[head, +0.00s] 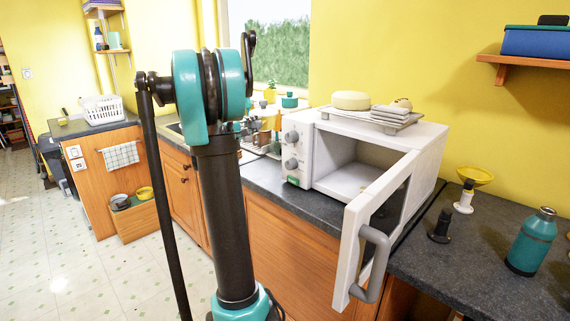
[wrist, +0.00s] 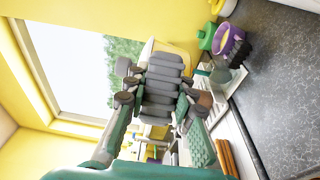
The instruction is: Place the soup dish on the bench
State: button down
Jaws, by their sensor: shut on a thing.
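In the wrist view my gripper (wrist: 164,60) has its grey fingers closed together, shut on a pale yellow dish that looks like the soup dish (wrist: 184,54). Only part of its rim shows past the fingertips; the fingers hide the rest. In the head view my own arm hides the gripper, and I cannot make out the held dish. The bench is the dark grey speckled counter (head: 480,265) along the yellow wall. Its surface also shows on the right side of the wrist view (wrist: 275,75).
A white microwave (head: 300,150) stands on the bench, its door (head: 350,240) open toward the front. A teal bottle (head: 531,242), a black item (head: 440,228) and a yellow-topped scale (head: 465,197) stand right of it. A purple container (wrist: 231,42) shows in the wrist view.

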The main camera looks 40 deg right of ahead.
aim_at(258, 122)
jog(key=s, duration=0.1)
jog(key=d+r+g, duration=0.1)
jog(key=s+m, duration=0.1)
jog(key=shift+s+d+r+g, duration=0.25)
jog(key=shift+s+d+g, duration=0.05)
jog(key=shift+s+d, duration=0.1)
jog(key=shift+s, duration=0.15)
notch_tip(258, 122, down, 20)
jog(key=shift+r, duration=0.15)
jog(key=c, duration=1.3)
grip_release()
